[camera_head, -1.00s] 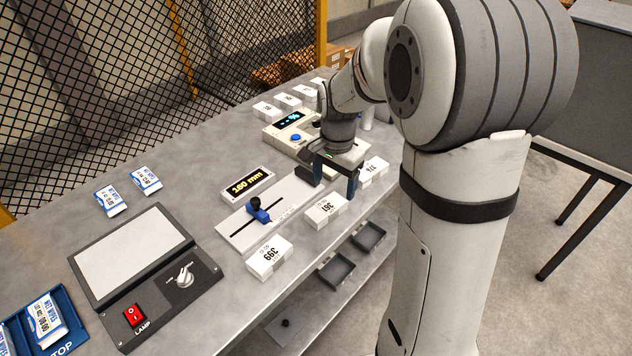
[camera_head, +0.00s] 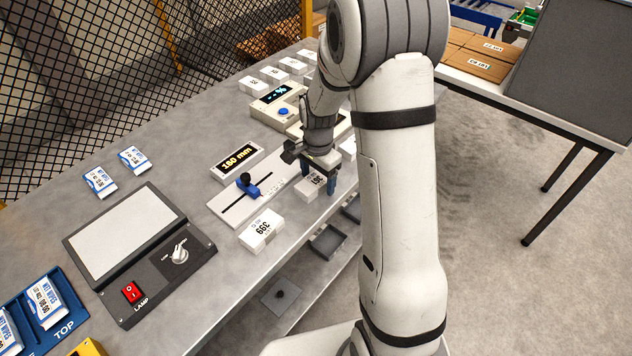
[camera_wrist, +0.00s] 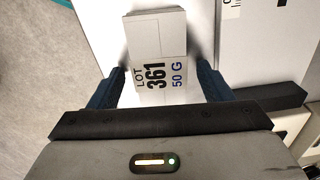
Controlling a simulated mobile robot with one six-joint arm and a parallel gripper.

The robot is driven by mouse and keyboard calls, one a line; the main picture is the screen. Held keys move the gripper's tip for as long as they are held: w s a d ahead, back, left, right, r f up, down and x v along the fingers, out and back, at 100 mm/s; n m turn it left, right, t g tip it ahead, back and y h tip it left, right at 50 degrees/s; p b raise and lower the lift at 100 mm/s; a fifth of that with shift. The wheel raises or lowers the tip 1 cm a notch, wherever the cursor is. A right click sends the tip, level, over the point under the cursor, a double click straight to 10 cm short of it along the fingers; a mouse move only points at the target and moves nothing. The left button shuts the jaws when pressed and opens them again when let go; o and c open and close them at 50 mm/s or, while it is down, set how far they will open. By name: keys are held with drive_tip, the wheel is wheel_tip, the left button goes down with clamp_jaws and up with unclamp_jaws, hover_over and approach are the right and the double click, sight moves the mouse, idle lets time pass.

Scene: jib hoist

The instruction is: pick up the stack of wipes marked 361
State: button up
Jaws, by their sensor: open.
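The stack of wipes marked 361 (camera_head: 310,186) is a white block on the grey bench, partly hidden by my gripper in the head view. In the wrist view the stack (camera_wrist: 157,50) shows its label "LOT 361 50 G" and lies between my two fingers. My gripper (camera_head: 319,182) points down at the stack, with one dark blue finger on each side of it. In the wrist view my gripper (camera_wrist: 158,88) is open, and the stack's near end reaches between the fingertips. I cannot tell whether either finger touches it.
A white stack marked 399 (camera_head: 261,229) lies to the left along the bench edge. A slide gauge with a blue slider (camera_head: 247,186) and a 160 mm display (camera_head: 237,161) are behind. Dark trays (camera_head: 328,241) sit on a shelf below the bench edge.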

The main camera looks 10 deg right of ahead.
drive_tip(key=shift+c, duration=0.4)
drive_tip(key=c, duration=1)
